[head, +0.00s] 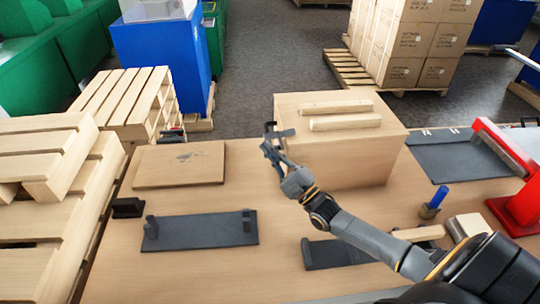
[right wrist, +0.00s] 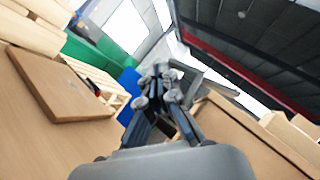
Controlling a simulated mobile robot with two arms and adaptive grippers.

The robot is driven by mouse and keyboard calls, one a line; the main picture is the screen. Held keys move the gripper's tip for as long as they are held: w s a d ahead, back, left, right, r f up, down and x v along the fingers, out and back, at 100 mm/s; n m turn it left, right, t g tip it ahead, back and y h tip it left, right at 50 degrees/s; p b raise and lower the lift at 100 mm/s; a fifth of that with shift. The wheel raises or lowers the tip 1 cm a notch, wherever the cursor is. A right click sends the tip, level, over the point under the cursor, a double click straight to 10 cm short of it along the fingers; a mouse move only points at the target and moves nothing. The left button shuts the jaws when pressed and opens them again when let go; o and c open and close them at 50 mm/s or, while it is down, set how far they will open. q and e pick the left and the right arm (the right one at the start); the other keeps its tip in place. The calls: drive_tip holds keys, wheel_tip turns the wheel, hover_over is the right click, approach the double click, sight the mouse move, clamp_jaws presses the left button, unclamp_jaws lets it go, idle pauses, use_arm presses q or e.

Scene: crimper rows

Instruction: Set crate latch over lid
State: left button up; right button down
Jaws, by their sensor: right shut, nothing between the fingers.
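The crate is a light wooden box (head: 360,160) at the middle back of the bench. Its lid carries two wooden bars (head: 345,122). A small dark grey piece (head: 284,133), apparently the latch, shows at the top of the crate's left side. A grey bracket-like part also shows just past my fingers in the right wrist view (right wrist: 212,80). My right gripper (head: 268,145) is at the crate's upper left edge, close to this piece. Its fingers (right wrist: 160,84) are shut with nothing between them. I cannot tell whether they touch the latch. My left gripper is out of view.
A wooden board (head: 180,165) and a dark plate with upright ends (head: 200,231) lie left of the crate. A blue-handled tool (head: 434,202), a red press-like frame (head: 515,200) and a dark mat (head: 455,158) are on the right. Pallets (head: 50,215) stand at the left.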

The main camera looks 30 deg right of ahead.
drive_tip(key=s+d, duration=0.3)
drive_tip(key=s, duration=0.9)
drive_tip(key=shift+s+d+f, duration=0.2)
drive_tip(key=shift+s+f, duration=0.05)
drive_tip(key=shift+s, duration=0.1)
